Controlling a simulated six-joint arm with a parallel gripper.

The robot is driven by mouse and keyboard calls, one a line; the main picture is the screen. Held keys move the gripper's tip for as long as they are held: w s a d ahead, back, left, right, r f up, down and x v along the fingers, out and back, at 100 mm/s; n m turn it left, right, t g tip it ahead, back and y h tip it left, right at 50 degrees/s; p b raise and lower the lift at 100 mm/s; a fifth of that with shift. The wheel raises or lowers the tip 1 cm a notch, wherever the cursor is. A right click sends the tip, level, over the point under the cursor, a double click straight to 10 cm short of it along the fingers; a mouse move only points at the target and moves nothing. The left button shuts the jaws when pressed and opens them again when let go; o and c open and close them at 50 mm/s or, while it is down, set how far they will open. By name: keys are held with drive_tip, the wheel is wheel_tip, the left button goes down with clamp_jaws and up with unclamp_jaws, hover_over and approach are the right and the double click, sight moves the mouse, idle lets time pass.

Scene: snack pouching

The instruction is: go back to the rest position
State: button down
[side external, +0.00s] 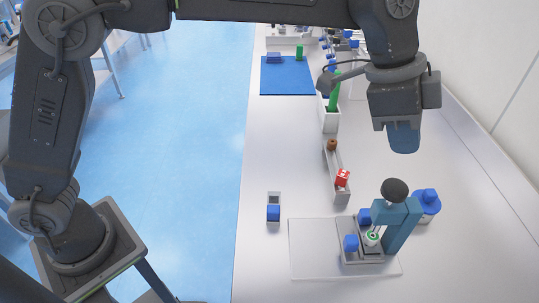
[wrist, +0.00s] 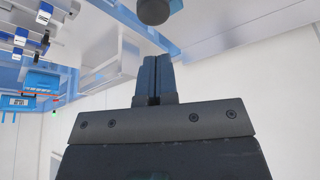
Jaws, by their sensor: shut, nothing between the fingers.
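My gripper (side external: 403,138) hangs at the upper right in the side external view, high above the white bench and apart from everything on it. Its blue fingers point down. In the wrist view my gripper (wrist: 157,62) shows its two blue fingers pressed together with nothing between them. Below it stands a blue-grey press-like device (side external: 402,228) with a dark round knob (side external: 395,190). A small white and green round item (side external: 372,238) sits in the grey fixture at its foot.
A clear plate (side external: 312,250) lies under the device. A blue jar (side external: 427,203) stands to its right. A small holder with a blue block (side external: 273,213) is at left. A grey rail (side external: 336,180) carries a red and white item (side external: 343,178). A blue mat (side external: 287,77) lies farther back. A white wall bounds the right.

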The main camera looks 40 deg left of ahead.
drive_tip(key=s+a+r+n+t+y, duration=0.1)
drive_tip(key=s+a+r+n, duration=0.2)
drive_tip(key=a, duration=0.7)
drive_tip(key=s+a+r+n+t+y, duration=0.1)
drive_tip(key=s+a+n+t, duration=0.2)
drive_tip(key=a, duration=0.6)
drive_tip(key=s+a+f+n+y, duration=0.1)
drive_tip(key=s+a+f+n, duration=0.3)
drive_tip(key=s+a, duration=0.3)
drive_tip(key=s+a+f+n+y, duration=0.1)
drive_tip(key=s+a+f+n, duration=0.3)
drive_tip(key=s+a, duration=0.2)
drive_tip(key=shift+s+a+f+n, duration=0.25)
drive_tip(key=shift+s+a+n, duration=0.1)
drive_tip(key=shift+s, duration=0.25)
drive_tip(key=c, duration=1.8)
unclamp_jaws()
